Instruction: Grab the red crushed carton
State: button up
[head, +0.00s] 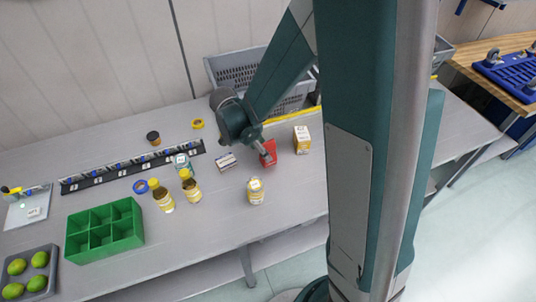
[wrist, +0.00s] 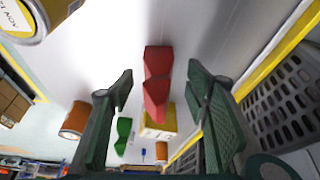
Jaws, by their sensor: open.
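The red crushed carton (head: 268,152) stands on the grey table, between a small white box and a yellow-and-white box. In the wrist view the carton (wrist: 157,85) is pinched in at the middle and lies in line with the gap between my fingers. My gripper (wrist: 160,74) is open, with one finger on each side of the carton and visible space on both sides. In the head view my gripper (head: 262,146) is right at the carton and partly covers it. I cannot tell how deep the carton sits between the fingers.
A yellow-and-white box (head: 301,139) stands close on the right, and a white box (head: 226,162) on the left. A grey crate (head: 236,70) is behind. A green divided bin (head: 104,230) stands at the left.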

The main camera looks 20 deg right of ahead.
jog(key=shift+x, duration=2.6)
jog(key=shift+s+d, duration=0.1)
jog(key=shift+s, duration=0.1)
jog(key=c, duration=0.9)
